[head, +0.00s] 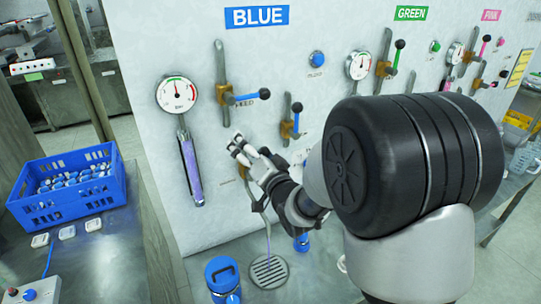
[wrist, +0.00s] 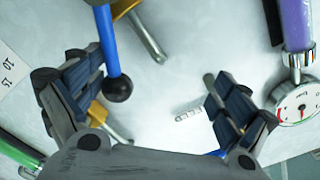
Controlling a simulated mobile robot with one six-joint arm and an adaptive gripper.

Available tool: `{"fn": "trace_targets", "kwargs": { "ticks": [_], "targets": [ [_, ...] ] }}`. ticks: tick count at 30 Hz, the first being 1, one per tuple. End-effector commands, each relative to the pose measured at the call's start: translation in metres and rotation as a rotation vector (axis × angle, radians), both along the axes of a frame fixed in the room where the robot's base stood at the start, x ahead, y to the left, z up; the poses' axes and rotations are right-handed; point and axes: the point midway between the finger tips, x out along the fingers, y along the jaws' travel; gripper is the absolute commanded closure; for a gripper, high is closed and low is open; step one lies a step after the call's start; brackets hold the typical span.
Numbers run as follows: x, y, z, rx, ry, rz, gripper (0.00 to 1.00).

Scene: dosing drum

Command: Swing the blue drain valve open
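In the wrist view my gripper (wrist: 150,80) is open, fingers wide apart. A blue lever (wrist: 106,40) with a black ball knob (wrist: 118,88) reaches in from the top edge, its knob between the fingers and nearer the left one. Whether it touches that finger cannot be told. A brass valve body (wrist: 124,6) shows beside the lever.
Above my gripper are the feed valve lever (head: 250,96) and another blue-lever valve (head: 288,128). A gauge (head: 177,94) and purple tube (head: 191,170) stand to the left. A blue crate (head: 65,205) is far left.

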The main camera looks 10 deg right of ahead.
Motion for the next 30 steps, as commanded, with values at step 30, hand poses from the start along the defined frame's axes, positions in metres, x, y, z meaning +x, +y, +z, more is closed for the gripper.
{"fn": "trace_targets", "kwargs": {
  "ticks": [30],
  "targets": [
    [-0.003, 0.008, -0.010, 0.000, 0.001, 0.004, 0.07]
  ]
}}
